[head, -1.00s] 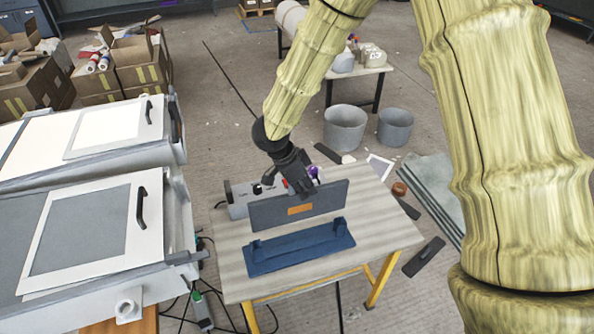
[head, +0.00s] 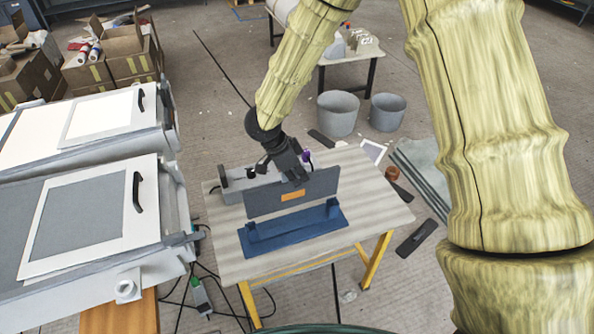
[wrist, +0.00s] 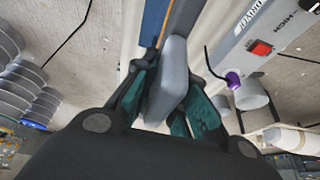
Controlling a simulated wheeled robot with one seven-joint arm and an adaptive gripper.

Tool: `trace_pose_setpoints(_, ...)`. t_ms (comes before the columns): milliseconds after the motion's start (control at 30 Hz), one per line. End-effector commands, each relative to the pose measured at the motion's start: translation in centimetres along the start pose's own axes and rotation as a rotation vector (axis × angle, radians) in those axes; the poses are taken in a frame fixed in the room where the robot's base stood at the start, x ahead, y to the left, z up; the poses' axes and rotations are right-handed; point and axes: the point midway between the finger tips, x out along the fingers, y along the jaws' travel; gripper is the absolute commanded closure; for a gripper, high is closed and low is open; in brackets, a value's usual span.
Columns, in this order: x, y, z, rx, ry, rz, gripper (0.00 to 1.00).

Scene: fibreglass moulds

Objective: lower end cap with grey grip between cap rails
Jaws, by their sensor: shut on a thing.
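The end cap (head: 265,206) is a flat grey panel with an orange label (head: 293,195), standing upright on edge. My gripper (head: 293,176) is above its top edge, shut on the grey grip (wrist: 168,82), which shows between the dark teal fingers in the wrist view. The cap rails (head: 292,236) are a blue base with raised end posts on the worktable. In the head view the cap's lower edge appears just behind and above the rails. Whether it touches them cannot be told. In the wrist view a blue strip of the rails (wrist: 153,22) lies beside the cap.
A grey machine (head: 236,188) with a purple knob (wrist: 233,79) and red switch (wrist: 261,48) stands behind the cap. The worktable (head: 375,215) is bare at right. Mould benches (head: 130,290) stand at left; grey buckets (head: 337,115) are on the floor behind.

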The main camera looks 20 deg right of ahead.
Motion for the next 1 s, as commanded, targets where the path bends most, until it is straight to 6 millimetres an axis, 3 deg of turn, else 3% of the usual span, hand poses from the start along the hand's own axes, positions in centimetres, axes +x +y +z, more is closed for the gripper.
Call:
trace_pose_setpoints(400,2.7,-0.2,1.1,0.0,-0.001,0.002,1.0)
trace_pose_setpoints(1000,3.1,-0.2,1.3,0.0,0.0,0.001,1.0)
